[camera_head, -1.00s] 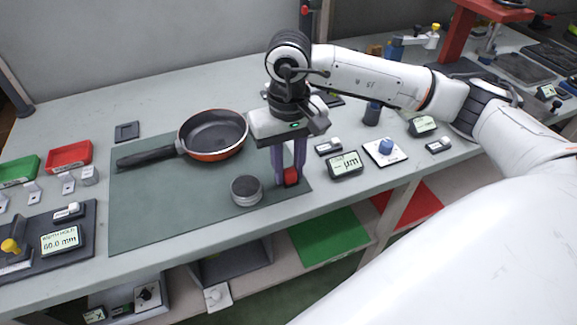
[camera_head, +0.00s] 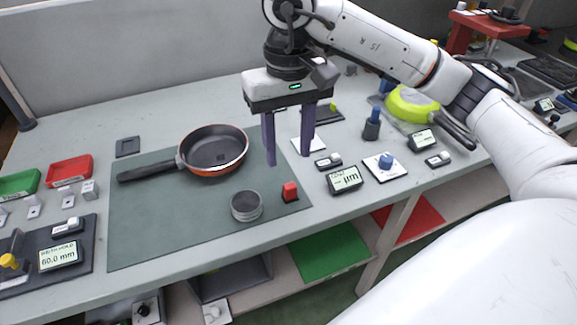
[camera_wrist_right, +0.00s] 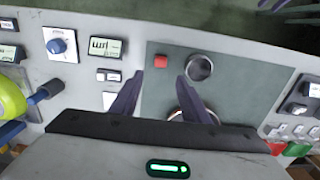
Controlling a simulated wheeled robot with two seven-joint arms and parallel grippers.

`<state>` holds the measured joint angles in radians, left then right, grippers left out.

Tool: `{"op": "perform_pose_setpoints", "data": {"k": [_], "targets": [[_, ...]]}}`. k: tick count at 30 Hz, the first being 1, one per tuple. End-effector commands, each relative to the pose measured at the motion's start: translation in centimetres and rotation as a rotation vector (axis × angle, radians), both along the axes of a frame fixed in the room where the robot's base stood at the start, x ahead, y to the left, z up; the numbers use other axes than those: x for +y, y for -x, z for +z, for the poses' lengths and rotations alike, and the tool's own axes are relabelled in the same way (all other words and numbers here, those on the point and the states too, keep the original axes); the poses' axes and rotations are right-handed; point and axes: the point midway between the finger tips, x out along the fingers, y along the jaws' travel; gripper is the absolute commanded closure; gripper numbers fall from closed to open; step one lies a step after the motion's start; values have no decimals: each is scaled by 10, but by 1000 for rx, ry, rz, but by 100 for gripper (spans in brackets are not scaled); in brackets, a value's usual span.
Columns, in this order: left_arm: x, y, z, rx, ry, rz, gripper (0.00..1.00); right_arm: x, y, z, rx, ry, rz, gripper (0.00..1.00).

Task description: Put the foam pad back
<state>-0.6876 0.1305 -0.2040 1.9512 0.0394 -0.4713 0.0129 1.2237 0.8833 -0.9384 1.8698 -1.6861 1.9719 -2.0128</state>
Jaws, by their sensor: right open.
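A small red block (camera_head: 290,192) stands on the green-grey mat (camera_head: 150,230) near its right front corner; it could be the foam pad, but I cannot be sure. It also shows in the wrist view (camera_wrist_right: 161,61). My right gripper (camera_head: 290,160) is open and empty, its two purple fingers pointing down above and behind the block, clear of it. In the wrist view the fingers (camera_wrist_right: 155,85) are spread wide with nothing between them. A round grey tin (camera_head: 246,206) stands left of the block. My left gripper is out of view.
An orange frying pan (camera_head: 213,150) lies on the mat behind the tin. Red tray (camera_head: 68,171) and green tray are at left. The mat's left front is clear.

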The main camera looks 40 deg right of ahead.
Motion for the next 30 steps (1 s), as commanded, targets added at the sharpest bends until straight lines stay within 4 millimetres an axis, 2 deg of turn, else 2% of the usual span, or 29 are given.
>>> {"op": "perform_pose_setpoints", "data": {"k": [3,7,30], "targets": [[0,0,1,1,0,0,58,0,-1,16,-2,0,-2,58],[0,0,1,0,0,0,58,0,0,23,1,0,-1,58],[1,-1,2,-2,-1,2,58,0,0,24,1,0,0,58]]}}
